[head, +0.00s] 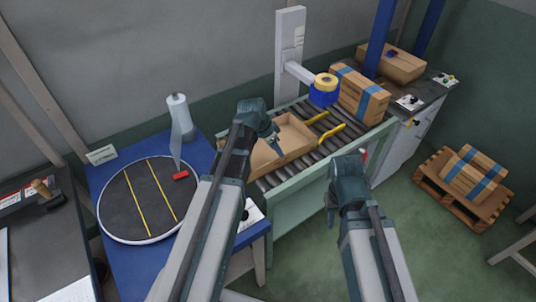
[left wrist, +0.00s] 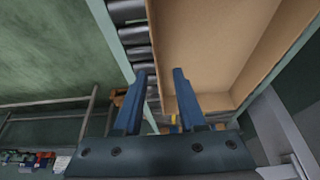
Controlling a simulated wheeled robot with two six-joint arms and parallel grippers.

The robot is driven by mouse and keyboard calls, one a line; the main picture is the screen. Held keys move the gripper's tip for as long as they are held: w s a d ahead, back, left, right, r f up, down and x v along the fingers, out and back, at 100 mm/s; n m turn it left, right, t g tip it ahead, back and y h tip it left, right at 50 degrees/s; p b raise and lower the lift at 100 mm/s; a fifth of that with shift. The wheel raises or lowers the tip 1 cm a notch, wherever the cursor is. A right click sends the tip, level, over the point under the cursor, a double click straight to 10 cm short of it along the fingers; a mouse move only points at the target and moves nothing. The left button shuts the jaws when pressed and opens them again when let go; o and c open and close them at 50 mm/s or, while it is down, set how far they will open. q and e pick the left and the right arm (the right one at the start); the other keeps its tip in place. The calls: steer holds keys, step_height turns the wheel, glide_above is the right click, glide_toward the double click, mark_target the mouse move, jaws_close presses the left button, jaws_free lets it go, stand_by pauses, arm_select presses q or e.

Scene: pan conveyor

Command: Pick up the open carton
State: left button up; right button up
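The open carton (head: 293,137) is a shallow brown box without a lid on the roller conveyor. It fills much of the upper left wrist view (left wrist: 215,45). My left gripper (head: 273,137) is over the carton's left part. In the left wrist view its two blue fingers (left wrist: 159,75) stand apart with nothing clamped between them. One carton wall runs between the fingertips in that picture; I cannot tell whether the fingers reach down around it. My right gripper (head: 331,210) hangs in front of the conveyor, apart from the carton; its finger opening is unclear.
Yellow guide bars (head: 330,133) lie on the roller conveyor (head: 327,148) right of the carton. A blue-strapped box (head: 358,95) and a tape head (head: 324,92) stand beyond. A blue table with a round turntable (head: 140,203) is at left. A pallet (head: 464,205) stands at right.

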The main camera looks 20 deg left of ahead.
arm_select(q)
steer(key=shift+f, duration=0.1)
steer(key=shift+w+d+f, duration=0.1)
steer(key=shift+f, duration=0.05)
steer(key=b+x, duration=0.4)
steer(key=x, duration=0.1)
steer(key=shift+d+b, duration=0.25)
steer(key=shift+b, duration=0.1)
steer(key=shift+c, duration=0.3)
jaws_close()
stand_by(0.9)
